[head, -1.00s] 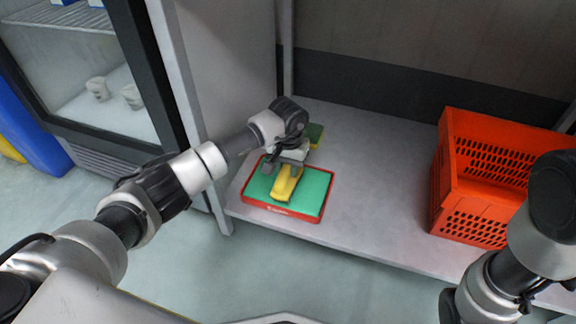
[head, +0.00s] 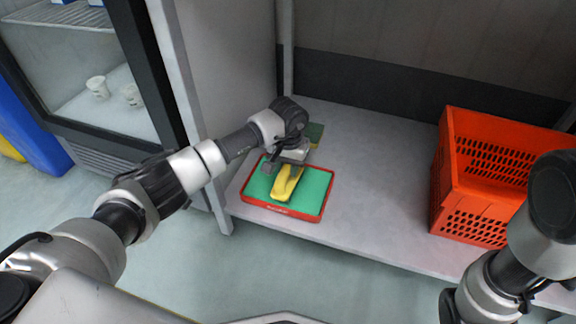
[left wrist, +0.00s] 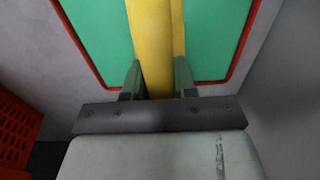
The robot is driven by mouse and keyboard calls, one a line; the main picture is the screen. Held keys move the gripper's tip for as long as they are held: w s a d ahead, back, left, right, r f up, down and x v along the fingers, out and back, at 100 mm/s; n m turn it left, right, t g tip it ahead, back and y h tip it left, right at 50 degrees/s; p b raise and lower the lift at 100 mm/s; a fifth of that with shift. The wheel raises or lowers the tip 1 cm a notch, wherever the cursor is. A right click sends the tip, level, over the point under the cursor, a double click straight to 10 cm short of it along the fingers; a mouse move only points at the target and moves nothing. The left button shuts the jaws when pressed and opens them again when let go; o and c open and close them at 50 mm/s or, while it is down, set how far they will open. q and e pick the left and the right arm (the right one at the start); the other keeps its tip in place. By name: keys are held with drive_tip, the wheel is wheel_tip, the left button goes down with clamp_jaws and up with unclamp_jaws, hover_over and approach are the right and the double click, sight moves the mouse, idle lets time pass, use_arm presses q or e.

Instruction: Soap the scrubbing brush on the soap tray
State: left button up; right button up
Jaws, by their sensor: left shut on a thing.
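The soap tray has a red rim and a green surface (head: 314,190) and lies on the grey shelf at the centre of the head view. The tray also fills the top of the left wrist view (left wrist: 216,40). The yellow scrubbing brush (head: 285,186) is over the tray; whether it touches the green surface I cannot tell. My left gripper (head: 284,170) is shut on the brush, and its two fingers flank the yellow handle (left wrist: 156,50) in the left wrist view. The brush's underside is hidden. The fingers of my right gripper are not in view.
An orange tote (head: 470,205) stands on the shelf (head: 370,190) at the right. A green and yellow item (head: 315,133) lies behind the tray, partly hidden by my left arm. A side panel stands close on the left. The shelf between tray and tote is clear.

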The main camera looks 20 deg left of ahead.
use_arm(q)
drive_tip(key=shift+r+p, duration=2.1)
drive_tip(key=shift+r, duration=0.8)
drive_tip(key=shift+r+p, duration=0.35)
drive_tip(key=shift+r, duration=0.2)
